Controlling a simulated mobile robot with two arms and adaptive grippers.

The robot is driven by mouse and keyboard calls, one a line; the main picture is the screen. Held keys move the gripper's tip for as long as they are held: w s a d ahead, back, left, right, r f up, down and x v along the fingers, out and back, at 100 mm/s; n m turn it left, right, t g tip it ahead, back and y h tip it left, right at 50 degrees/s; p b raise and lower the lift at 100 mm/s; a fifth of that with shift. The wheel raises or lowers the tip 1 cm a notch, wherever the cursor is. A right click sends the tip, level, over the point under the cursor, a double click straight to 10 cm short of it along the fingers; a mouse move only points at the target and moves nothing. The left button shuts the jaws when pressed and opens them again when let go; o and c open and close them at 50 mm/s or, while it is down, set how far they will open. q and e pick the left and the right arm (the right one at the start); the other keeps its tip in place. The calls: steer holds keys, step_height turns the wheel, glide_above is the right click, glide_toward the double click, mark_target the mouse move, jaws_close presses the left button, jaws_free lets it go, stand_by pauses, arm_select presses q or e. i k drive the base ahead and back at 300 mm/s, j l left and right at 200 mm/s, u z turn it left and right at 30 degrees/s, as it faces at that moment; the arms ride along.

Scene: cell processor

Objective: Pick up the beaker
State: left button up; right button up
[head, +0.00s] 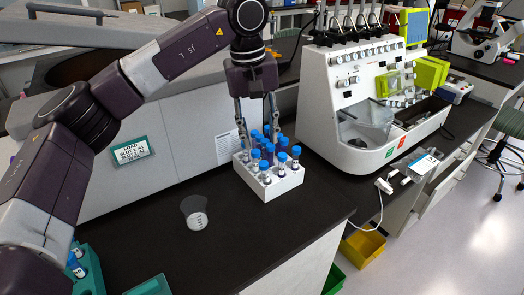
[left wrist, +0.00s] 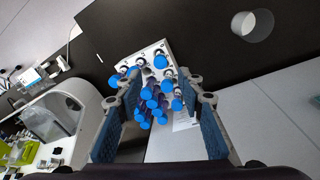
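The beaker (head: 194,212) is a small clear cup with dark markings, standing on the black bench left of the white tube rack. It also shows in the left wrist view (left wrist: 252,25), at the upper right, apart from the fingers. My left gripper (head: 255,118) is above the back of the white rack (head: 286,184), which holds several blue-capped tubes (head: 267,150). In the left wrist view its two blue-padded fingers (left wrist: 162,125) are spread wide, with tubes showing between them. I cannot tell whether they touch any tubes. My right gripper is not in view.
A white cell processor (head: 345,90) stands right of the rack. A grey machine with a green-edged label (head: 131,150) stands behind the beaker. Teal racks (head: 88,270) are at the lower left. The bench around the beaker is clear.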

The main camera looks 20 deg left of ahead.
mark_target(193, 207)
steer(key=k, duration=1.5)
